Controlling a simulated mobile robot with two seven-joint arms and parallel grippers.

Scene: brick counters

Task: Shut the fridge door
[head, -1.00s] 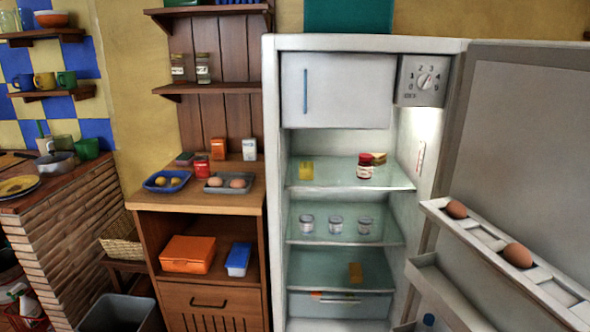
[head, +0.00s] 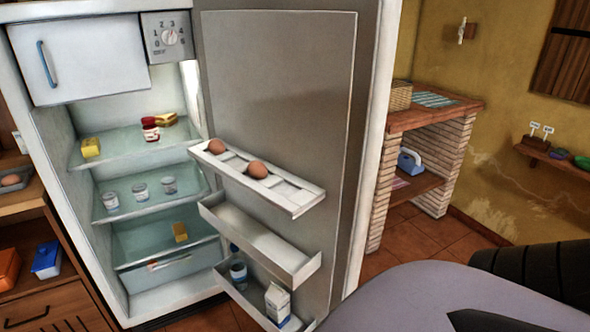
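The fridge (head: 165,309) stands at the left of the head view with its inside showing. Its door (head: 280,85) is wide open, swung out to the right. The door's inner face carries an egg rack (head: 300,200) with two brown eggs (head: 257,169), an empty middle shelf (head: 262,240) and a low shelf with a milk carton (head: 278,301) and a jar (head: 239,275). A grey and black part of my own body fills the lower right corner. Neither gripper can be made out.
A brick counter (head: 437,112) with a wooden top stands right of the door, with floor between. A wooden cabinet (head: 62,302) adjoins the fridge at left. Jars (head: 140,190) and packets stand on the fridge shelves, behind their front edges. A small wall shelf (head: 550,157) is at far right.

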